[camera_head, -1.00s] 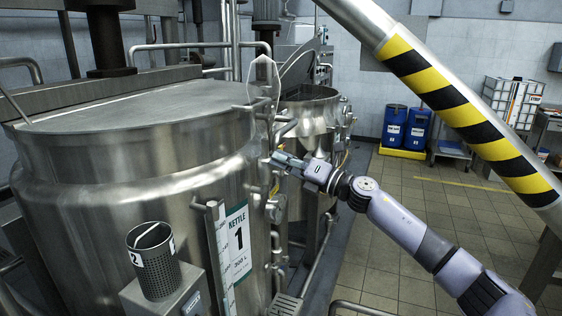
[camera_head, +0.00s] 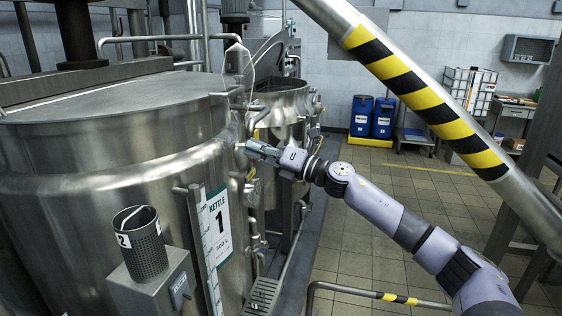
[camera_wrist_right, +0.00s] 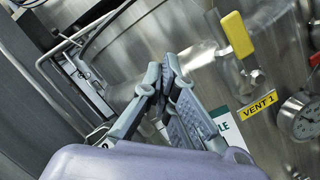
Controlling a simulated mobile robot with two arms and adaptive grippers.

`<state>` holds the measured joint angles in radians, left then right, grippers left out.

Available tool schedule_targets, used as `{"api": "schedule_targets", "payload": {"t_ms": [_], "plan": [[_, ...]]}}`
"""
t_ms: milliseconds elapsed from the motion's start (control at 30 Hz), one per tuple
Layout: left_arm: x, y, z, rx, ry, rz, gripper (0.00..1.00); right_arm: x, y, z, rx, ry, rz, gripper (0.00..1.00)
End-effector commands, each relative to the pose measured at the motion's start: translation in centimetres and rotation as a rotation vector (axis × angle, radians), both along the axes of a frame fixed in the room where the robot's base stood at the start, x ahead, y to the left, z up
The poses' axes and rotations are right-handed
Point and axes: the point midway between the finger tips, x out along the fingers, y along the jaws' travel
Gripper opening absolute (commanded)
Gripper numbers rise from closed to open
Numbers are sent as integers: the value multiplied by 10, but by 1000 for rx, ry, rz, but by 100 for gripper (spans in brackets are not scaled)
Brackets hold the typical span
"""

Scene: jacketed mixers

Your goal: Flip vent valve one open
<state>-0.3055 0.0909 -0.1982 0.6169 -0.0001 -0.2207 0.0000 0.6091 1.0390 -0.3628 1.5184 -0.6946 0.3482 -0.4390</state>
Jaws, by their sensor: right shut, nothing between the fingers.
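Vent valve one has a yellow lever handle (camera_wrist_right: 236,35) in the right wrist view, joined to a metal stem on the steel kettle wall. A yellow "VENT 1" label (camera_wrist_right: 259,104) sits just below it. My right gripper (camera_wrist_right: 163,78) is shut and empty, left of the lever and apart from it in that view. My left gripper is not in view.
A pressure gauge (camera_wrist_right: 304,117) is right of the vent label. A kettle 1 sign (camera_head: 217,225) and a perforated cup (camera_head: 147,250) are on the near side. A striped diagonal pipe (camera_head: 425,100) crosses above my right arm. Blue drums (camera_head: 372,117) stand behind; tiled floor is open at right.

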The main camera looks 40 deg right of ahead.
Motion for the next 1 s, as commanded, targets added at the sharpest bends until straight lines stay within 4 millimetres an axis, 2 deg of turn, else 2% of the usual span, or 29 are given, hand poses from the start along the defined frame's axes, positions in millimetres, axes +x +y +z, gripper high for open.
{"api": "schedule_targets", "payload": {"t_ms": [33, 167, 400, 500, 700, 1000], "plan": [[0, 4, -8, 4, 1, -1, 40, -6, -3, -6, -4, 4, -1, 0], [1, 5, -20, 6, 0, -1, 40, -23, -11, -9, -4, 5, -2, 0], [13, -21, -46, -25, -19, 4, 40, -56, -24, -10, -5, 6, 1, 0], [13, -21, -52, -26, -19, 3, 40, -65, -30, -8, -2, 6, -2, 0], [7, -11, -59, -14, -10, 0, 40, -74, -32, -4, -1, 4, 0, 0], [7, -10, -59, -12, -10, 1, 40, -75, -33, -2, 0, 2, 1, 0]]}}
